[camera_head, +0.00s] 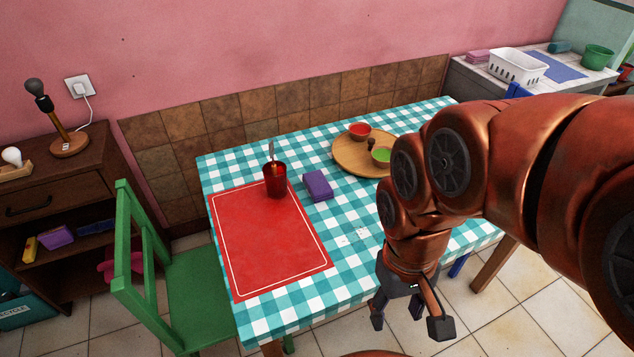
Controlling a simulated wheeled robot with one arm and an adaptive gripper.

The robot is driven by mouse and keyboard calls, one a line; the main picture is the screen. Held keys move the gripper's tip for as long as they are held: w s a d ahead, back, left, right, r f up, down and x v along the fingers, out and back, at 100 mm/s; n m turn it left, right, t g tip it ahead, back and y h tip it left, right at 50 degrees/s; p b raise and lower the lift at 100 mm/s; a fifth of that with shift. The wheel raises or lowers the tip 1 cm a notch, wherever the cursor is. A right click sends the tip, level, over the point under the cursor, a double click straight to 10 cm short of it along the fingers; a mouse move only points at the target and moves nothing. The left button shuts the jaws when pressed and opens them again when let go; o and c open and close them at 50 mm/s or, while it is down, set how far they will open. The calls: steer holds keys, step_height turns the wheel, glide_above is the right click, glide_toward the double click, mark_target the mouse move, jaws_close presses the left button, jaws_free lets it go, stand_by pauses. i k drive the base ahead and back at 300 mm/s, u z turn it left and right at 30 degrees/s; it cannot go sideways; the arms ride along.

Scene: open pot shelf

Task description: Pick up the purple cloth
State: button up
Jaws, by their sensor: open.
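A purple folded cloth (317,186) lies on the checkered table (345,270), just right of a red cup and the red placemat. Another purple item (56,237) lies on the open shelf of the brown cabinet at the left; I cannot tell if it is a cloth. My gripper (408,321) hangs at the near right edge of the table, fingers spread and pointing down, with nothing between them. It is apart from the purple cloth, to its right and nearer to me.
A red cup (275,182) with utensils stands on the red placemat (268,240). A green chair (195,290) stands at the left. The table is clear between cloth and gripper.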

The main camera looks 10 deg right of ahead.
mark_target(318, 186)
steer(key=u, duration=0.1)
steer(key=k, duration=0.4)
steer(key=u, duration=1.35)
steer(key=i, duration=0.75)
steer(key=z, duration=0.5)
